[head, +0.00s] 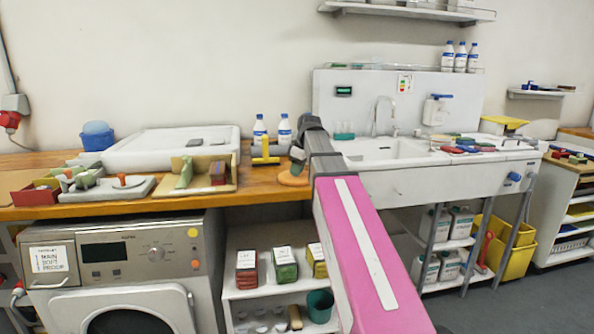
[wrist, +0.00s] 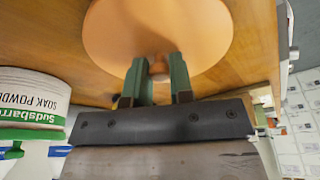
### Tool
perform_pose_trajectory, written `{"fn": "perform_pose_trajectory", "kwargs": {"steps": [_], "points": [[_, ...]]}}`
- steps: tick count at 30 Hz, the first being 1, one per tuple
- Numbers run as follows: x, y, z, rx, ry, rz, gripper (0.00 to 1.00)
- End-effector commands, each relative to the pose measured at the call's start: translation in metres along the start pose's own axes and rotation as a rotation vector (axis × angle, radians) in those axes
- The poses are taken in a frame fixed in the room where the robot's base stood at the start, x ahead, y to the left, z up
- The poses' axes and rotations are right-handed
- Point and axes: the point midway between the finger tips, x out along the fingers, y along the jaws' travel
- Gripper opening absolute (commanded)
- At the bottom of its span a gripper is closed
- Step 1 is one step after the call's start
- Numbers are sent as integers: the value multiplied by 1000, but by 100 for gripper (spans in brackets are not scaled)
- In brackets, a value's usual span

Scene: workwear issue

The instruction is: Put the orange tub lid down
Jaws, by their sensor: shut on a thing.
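The orange tub lid (wrist: 150,28) is a round flat disc with a small knob in its middle. In the wrist view my gripper (wrist: 158,70) has its two green fingers shut on either side of that knob. In the head view the lid (head: 291,180) shows partly behind my gripper (head: 297,160), at the front edge of the wooden counter right of the organiser tray. The lid is over or on the wood; I cannot tell whether it touches. My arm hides part of the counter there.
A white soak powder tub (wrist: 30,100) is at the left in the wrist view. In the head view, bottles (head: 284,132) and a yellow-handled item (head: 265,151) stand behind the lid. A partitioned wooden tray (head: 212,190) lies left; the sink (head: 385,152) is right.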

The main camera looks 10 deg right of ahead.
Motion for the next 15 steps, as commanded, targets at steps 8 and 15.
{"fn": "perform_pose_trajectory", "kwargs": {"steps": [8,15], "points": [[2,0,1,0,0,-1,47],[2,0,0,0,0,-1,47]]}}
